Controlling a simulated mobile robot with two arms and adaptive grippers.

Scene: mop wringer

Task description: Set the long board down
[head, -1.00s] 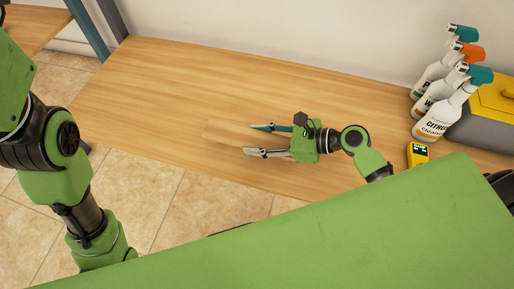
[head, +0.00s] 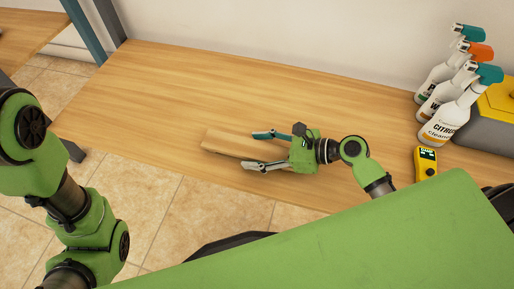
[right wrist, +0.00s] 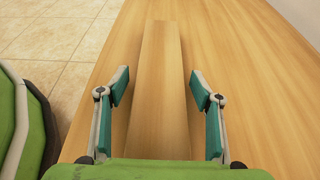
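The long wooden board (head: 226,143) lies on the wooden bench (head: 150,95), near its front edge. It has nearly the same colour as the bench. My right gripper (head: 250,150) is open around the board's right end in the head view. In the right wrist view the board (right wrist: 160,60) runs away from me between the two spread fingers (right wrist: 159,88). A gap shows on each side, so neither finger appears to touch it. The board's near end is hidden behind my gripper body. My left arm shows at the left of the head view, but its gripper is out of frame.
Several spray bottles (head: 447,115) stand at the bench's right end, beside a grey and yellow box (head: 490,120). A small yellow device (head: 426,162) stands in front of them. The bench's left part is clear. Tiled floor (head: 155,215) lies below its front edge.

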